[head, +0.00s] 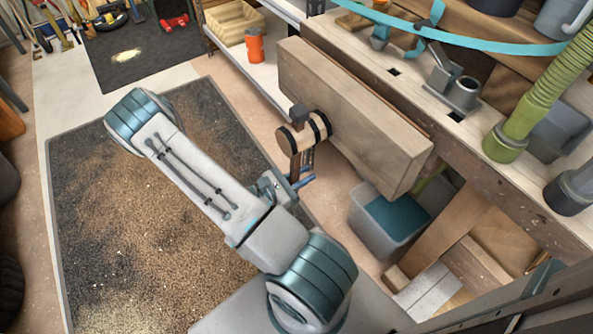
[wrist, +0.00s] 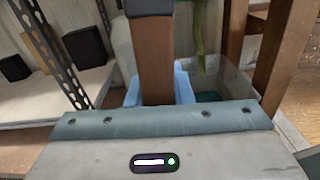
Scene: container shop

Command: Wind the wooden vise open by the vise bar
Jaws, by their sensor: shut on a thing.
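The wooden vise (head: 342,108) is a thick pale block along the bench's front edge, with only a narrow dark gap visible behind it. A round wooden hub with dark bands (head: 305,135) sticks out of its front face. The vise bar (head: 295,164) passes through the hub, roughly upright, with a dark cap at its upper end. My gripper (head: 299,182) is at the bar's lower part, below the hub. In the wrist view the brown bar (wrist: 155,62) stands between my blue fingers, which are shut on it. The bar's lower end is hidden.
A grey bin (head: 367,222) stands on the floor under the bench, right of my gripper. The bench top (head: 385,55) carries tools and a green hose (head: 530,100). An orange container (head: 255,45) stands on a shelf behind. A speckled dark mat (head: 90,200) covers clear floor at left.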

